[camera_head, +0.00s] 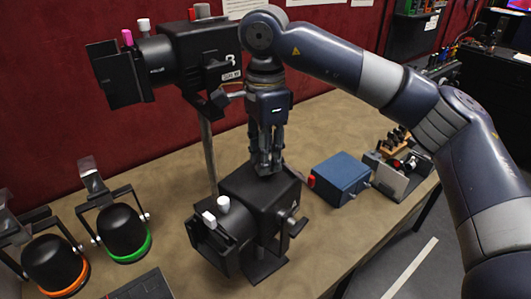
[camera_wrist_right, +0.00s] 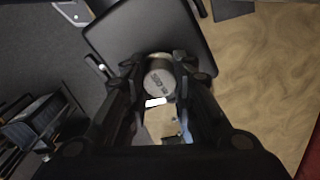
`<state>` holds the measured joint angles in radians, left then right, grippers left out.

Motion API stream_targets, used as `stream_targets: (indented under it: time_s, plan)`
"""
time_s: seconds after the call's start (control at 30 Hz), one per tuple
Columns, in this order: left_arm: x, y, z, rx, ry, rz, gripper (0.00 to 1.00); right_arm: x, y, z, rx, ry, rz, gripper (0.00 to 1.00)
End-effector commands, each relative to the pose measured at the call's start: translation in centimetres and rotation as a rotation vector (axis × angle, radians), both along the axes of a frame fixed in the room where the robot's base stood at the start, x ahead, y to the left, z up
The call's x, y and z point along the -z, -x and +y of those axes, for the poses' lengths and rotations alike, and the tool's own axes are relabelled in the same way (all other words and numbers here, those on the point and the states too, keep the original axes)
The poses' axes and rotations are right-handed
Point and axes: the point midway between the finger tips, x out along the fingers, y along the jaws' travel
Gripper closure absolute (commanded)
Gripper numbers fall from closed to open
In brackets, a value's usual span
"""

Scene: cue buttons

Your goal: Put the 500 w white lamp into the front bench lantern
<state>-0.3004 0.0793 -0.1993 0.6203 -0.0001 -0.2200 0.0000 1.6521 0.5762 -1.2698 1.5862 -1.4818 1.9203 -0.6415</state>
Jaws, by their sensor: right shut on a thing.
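The front bench lantern (camera_head: 235,205) is a black box-shaped body with two white knobs, standing on the bench in the head view. My right gripper (camera_head: 267,167) points down at its top from above, and the fingertips meet or overlap the lantern's top there. In the right wrist view the gripper (camera_wrist_right: 160,88) is shut on a pale grey round piece with small printing, likely the lamp (camera_wrist_right: 159,76). The print is too small to read. The lantern's dark top (camera_wrist_right: 135,30) lies behind it; whether the lamp is inside is hidden. My left gripper is not in view.
Two round black lamps with orange (camera_head: 52,262) and green (camera_head: 123,228) rings stand left. A blue box (camera_head: 341,176) and a grey holder (camera_head: 392,178) with small items stand right.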

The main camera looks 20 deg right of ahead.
Motion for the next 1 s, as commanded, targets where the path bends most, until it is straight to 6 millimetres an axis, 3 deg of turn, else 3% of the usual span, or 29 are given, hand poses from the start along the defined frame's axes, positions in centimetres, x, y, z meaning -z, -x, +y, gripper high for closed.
stream_targets:
  time_s: [0.67,0.7,0.8,1.0]
  plan:
    - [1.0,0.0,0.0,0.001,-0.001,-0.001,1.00,1.3,0.0,0.0,0.000,0.000,-0.001,0.99]
    - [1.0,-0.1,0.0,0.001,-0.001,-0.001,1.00,1.3,0.0,0.0,0.000,0.000,0.000,0.73]
    - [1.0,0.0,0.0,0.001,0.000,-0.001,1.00,1.3,0.0,0.0,0.000,0.000,0.000,0.52]
    - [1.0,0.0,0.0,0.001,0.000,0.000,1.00,1.3,0.0,0.0,0.000,0.000,0.000,0.52]
